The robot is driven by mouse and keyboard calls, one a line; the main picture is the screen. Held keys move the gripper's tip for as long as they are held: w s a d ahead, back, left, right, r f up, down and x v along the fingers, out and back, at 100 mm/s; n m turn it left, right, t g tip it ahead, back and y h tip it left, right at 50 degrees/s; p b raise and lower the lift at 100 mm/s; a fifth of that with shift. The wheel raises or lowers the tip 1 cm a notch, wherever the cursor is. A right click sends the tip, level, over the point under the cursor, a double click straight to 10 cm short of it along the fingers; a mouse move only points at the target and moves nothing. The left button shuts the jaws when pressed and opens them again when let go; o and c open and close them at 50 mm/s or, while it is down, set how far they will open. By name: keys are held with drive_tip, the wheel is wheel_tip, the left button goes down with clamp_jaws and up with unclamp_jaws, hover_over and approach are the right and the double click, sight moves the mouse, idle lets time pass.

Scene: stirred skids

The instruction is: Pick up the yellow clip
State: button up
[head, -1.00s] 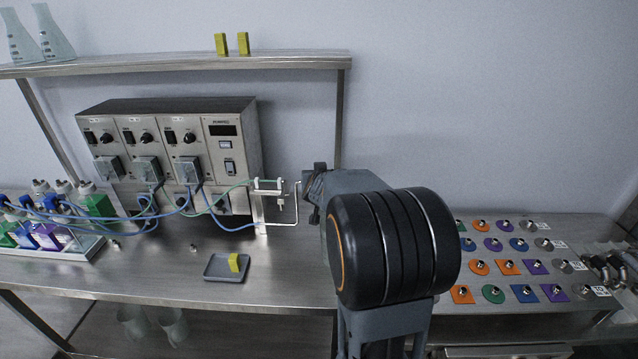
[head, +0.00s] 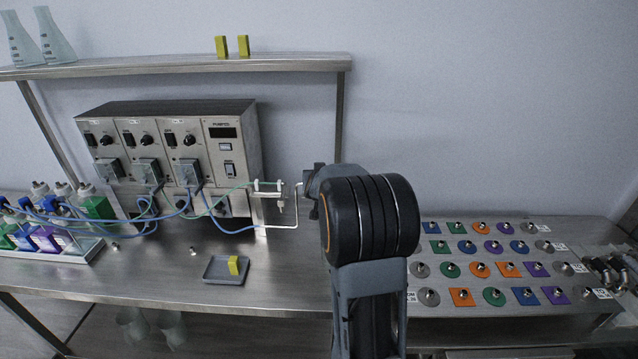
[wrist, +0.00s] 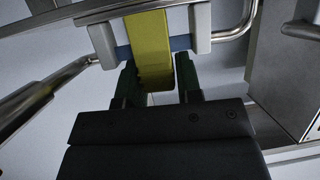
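In the wrist view, a yellow clip (wrist: 151,45) lies between two pale grey blocks, across a short blue bar. My gripper (wrist: 158,80) is open, its dark fingers apart on either side of the clip's lower end; I cannot tell whether they touch it. In the head view, my arm hides most of my gripper. That view shows a yellow piece (head: 234,265) in a small grey tray (head: 212,277) and two yellow pieces (head: 221,46) (head: 243,45) on the shelf. I cannot match the wrist-view clip to one of these.
A metal pump unit (head: 230,150) with tubing stands left of my arm, beside a small bracket (head: 268,194) and bent metal pipe. Bottles (head: 97,207) stand at the far left. A panel of coloured plates and knobs (head: 500,245) lies right. The bench around the tray is mostly clear.

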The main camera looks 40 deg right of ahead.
drive_tip(key=c, duration=0.5)
drive_tip(key=shift+o, duration=0.2)
